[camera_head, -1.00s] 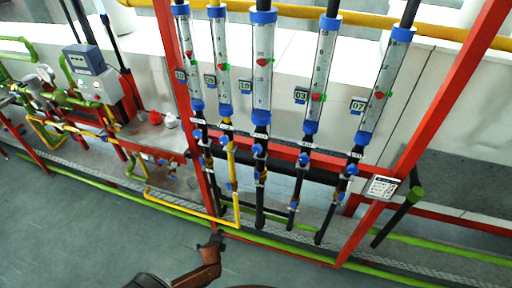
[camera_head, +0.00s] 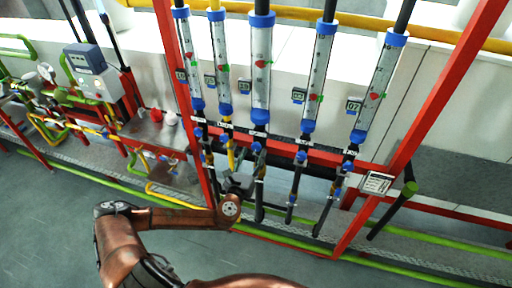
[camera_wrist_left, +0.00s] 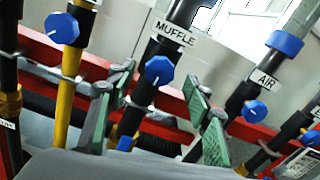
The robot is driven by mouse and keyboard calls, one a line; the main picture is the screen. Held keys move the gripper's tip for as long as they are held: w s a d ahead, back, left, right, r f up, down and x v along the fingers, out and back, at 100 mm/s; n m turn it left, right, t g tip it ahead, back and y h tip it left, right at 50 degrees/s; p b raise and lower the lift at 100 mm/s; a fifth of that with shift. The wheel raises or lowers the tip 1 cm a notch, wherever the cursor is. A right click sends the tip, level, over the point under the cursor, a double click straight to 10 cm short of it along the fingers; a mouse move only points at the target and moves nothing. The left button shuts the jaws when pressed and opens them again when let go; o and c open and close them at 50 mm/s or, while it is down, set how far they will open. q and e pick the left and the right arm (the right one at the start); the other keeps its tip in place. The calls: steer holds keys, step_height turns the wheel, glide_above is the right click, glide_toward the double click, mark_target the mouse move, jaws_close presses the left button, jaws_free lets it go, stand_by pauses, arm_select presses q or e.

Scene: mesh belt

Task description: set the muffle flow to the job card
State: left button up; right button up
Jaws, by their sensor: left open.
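The muffle flow meter (camera_head: 261,85) is the middle clear tube, tagged 19, with a red float high in its upper half. Its blue knob (camera_head: 257,147) sits on the black pipe below. In the left wrist view the knob (camera_wrist_left: 159,70) is under the MUFFLE label (camera_wrist_left: 174,31). My left gripper (camera_head: 241,182) is at the pipes below the knobs. In the left wrist view its green-padded fingers (camera_wrist_left: 158,80) stand open on either side of the knob and pipe, apart from the knob. The job card (camera_head: 377,183) hangs on the red frame; its text is too small to read.
Neighbouring meters flank the muffle one. A blue knob on the yellow pipe (camera_wrist_left: 62,28) is at left, and the AIR knob (camera_wrist_left: 255,111) is at right. A red rail (camera_head: 330,158) crosses behind the pipes. Open floor (camera_head: 50,220) lies in front.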

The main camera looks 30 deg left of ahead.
mark_target(255, 148)
arm_select(q)
steer(key=shift+x, duration=2.1)
steer(key=shift+c, duration=0.3)
steer(key=c, duration=1.1)
